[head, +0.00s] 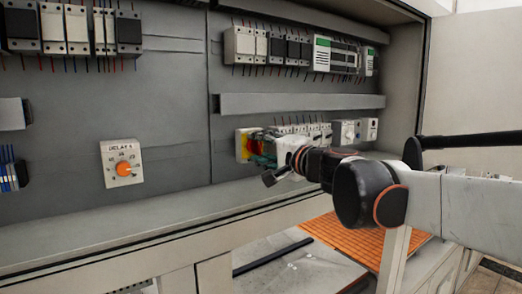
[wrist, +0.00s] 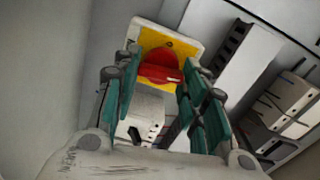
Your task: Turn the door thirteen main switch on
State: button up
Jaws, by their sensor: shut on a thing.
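A main switch with a red handle on a yellow plate (head: 241,146) is on the grey panel, at the left end of the lower row of devices. In the wrist view its yellow plate (wrist: 185,47) and red handle (wrist: 160,66) face me. No door number is readable on it. My gripper (wrist: 160,73) has its green fingers on either side of the red handle and is shut on it. In the head view my gripper (head: 261,156) covers part of the switch. The handle's exact angle is hard to tell.
A dial marked DELAY (head: 124,165) with an orange knob is at the left. White breakers (head: 315,132) stand right beside the switch. A grey duct (head: 300,104) runs above, with more devices (head: 300,50) over it. A ledge (head: 120,221) runs below the panel.

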jog(key=shift+m, duration=0.8)
jog(key=o, duration=1.1)
jog(key=shift+f, duration=0.1)
jog(key=shift+c, duration=0.2)
jog(key=v, duration=1.2)
